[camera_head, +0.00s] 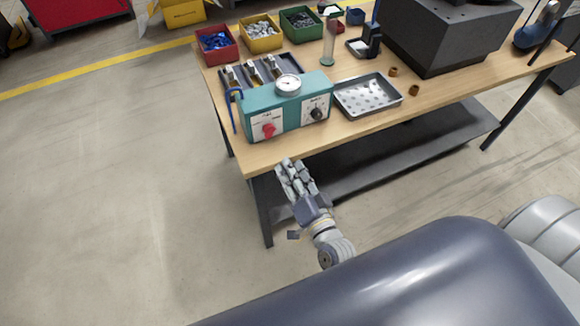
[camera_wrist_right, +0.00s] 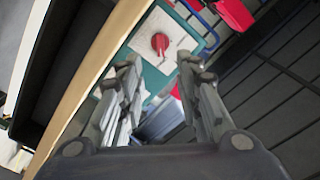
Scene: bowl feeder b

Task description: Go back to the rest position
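My right gripper (camera_head: 290,164) hangs in front of the workbench's near edge, apart from the bench, with its arm reaching up from below. In the right wrist view its two fingers (camera_wrist_right: 158,70) stand apart. I see nothing clearly held; a blurred grey-blue patch shows between them lower down. Beyond the fingertips is the teal control box (camera_head: 287,111), whose red knob also shows in the right wrist view (camera_wrist_right: 160,43). My left gripper is in neither view.
The wooden workbench (camera_head: 350,132) carries a grey perforated tray (camera_head: 369,96), red (camera_head: 217,45), yellow (camera_head: 261,33) and green (camera_head: 301,24) bins, and a dark machine block (camera_head: 450,34). A lower shelf (camera_head: 400,163) sits under it. The floor at left is clear.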

